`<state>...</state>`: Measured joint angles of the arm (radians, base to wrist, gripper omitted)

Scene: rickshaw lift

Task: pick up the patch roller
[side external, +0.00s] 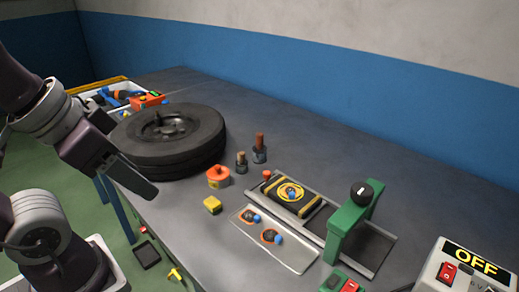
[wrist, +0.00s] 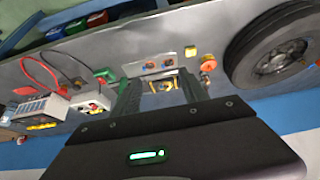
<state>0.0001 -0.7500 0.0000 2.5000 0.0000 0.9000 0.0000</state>
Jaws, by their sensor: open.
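I cannot pick out the patch roller for certain in either view. My gripper (side external: 150,190) is left of these, above the bench's front edge. In the wrist view my gripper (wrist: 160,86) is open, with nothing seen held between the fingers.
A wheel with a tyre (side external: 165,138) lies at the back left. A yellow block (side external: 212,204), an orange-topped jar (side external: 218,176) and two small bottles (side external: 259,148) stand near it. A box marked OFF (side external: 465,268) is at right. A tool bin (side external: 125,97) is beyond the wheel.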

